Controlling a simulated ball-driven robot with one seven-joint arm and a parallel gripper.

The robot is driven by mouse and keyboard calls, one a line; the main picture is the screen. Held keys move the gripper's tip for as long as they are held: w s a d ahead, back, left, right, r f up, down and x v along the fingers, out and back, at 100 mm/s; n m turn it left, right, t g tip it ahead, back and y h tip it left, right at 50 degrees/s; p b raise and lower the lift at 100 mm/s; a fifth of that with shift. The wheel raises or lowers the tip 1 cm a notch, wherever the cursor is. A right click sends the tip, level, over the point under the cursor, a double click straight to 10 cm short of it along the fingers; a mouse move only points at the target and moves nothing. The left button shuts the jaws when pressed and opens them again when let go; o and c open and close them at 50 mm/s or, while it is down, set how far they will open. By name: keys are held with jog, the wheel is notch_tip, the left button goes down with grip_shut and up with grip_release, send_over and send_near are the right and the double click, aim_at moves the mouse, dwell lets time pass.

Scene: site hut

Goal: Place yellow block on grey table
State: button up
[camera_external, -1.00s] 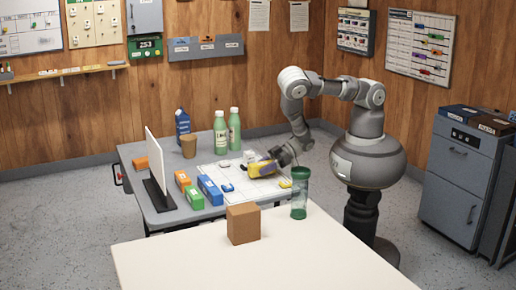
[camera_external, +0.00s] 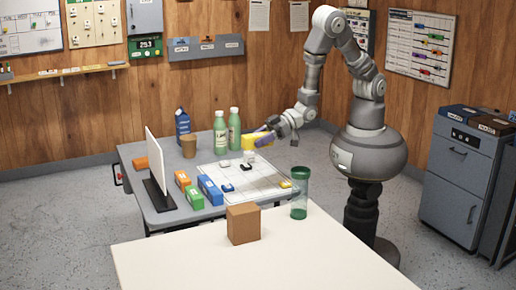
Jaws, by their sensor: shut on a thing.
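My gripper (camera_external: 266,137) is shut on a yellow block (camera_external: 256,140) with a purple part at its side. It holds the block in the air above the far right part of the grey table (camera_external: 158,216). The block looks clear of the white gridded sheet (camera_external: 265,190) that lies on the table. The fingers partly cover the block's right end.
A white upright panel (camera_external: 158,170) and coloured boxes (camera_external: 210,190) stand left. A cream table (camera_external: 270,255) with a cardboard box (camera_external: 243,224) is in front.

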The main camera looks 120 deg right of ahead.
jog(key=v, duration=0.3)
jog(key=shift+s+a+r, duration=0.1)
jog(key=shift+s+r, duration=0.1)
jog(key=shift+r, duration=0.15)
jog(key=shift+w, duration=0.1)
jog(key=s+d+f+m+h+p, duration=0.1)
jog(key=s+d+f+m+h, duration=0.15)
jog(key=d+f, duration=0.45)
jog(key=m+g+h+p, duration=0.1)
jog(key=m+h, duration=0.1)
jog(key=h, duration=0.1)
send_over(264, 179)
notch_tip(264, 179, down, 5)
jog(key=shift+y, duration=0.25)
notch_tip(264, 179, down, 9)
jog(key=b, duration=0.3)
jog(key=shift+r, duration=0.3)
